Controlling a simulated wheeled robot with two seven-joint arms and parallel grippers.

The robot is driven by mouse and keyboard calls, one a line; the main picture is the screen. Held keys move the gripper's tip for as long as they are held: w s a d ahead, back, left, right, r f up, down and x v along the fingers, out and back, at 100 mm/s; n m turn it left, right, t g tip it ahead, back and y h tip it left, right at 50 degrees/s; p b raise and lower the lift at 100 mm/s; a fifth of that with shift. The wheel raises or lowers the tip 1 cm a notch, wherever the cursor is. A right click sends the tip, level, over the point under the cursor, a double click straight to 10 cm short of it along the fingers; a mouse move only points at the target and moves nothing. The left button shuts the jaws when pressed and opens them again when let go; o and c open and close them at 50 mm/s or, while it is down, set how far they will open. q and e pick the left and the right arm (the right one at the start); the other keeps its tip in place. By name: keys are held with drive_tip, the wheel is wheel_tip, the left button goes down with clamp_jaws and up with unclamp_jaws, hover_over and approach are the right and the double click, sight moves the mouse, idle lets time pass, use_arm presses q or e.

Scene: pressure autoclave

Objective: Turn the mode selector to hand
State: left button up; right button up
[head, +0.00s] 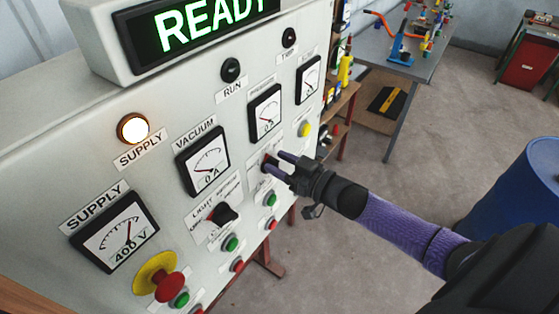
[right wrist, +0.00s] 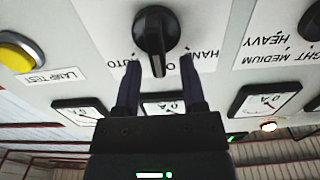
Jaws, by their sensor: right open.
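The mode selector is a black rotary knob (right wrist: 155,35) on a white label plate, seen upside down in the right wrist view. Its label shows AUTO at the picture's left and HAND at its right. The knob's pointer end points down in that picture, between the two words. In the head view the selector (head: 269,160) is partly hidden by the fingers. My right gripper (head: 276,162) is open in front of the panel. In the right wrist view its two fingers (right wrist: 160,64) stand either side of the pointer end, without a clear grip. My left gripper is not in view.
A LIGHT/MEDIUM/HEAVY selector (head: 221,214) sits to the left, with green and red buttons below. A yellow lamp-test button (head: 304,130) is close at the upper right. A red emergency stop (head: 168,287) is at lower left. A blue drum (head: 520,195) stands at the right.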

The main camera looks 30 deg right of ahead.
drive_tip(key=shift+w, duration=0.2)
clamp_jaws()
drive_tip(key=shift+a, duration=0.1)
drive_tip(key=shift+s+a+n, duration=0.1)
drive_tip(key=shift+a+n, duration=0.05)
drive_tip(key=shift+n, duration=0.85)
drive_tip(key=n, duration=0.2)
drive_tip(key=shift+s+a+f+n, duration=0.1)
drive_tip(key=shift+a+n, duration=0.15)
drive_tip(key=shift+n, duration=0.05)
drive_tip(key=n, duration=0.5)
drive_tip(key=shift+s+a+f, duration=0.2)
drive_tip(key=shift+a+f, duration=0.15)
drive_tip(key=shift+a, duration=0.05)
unclamp_jaws()
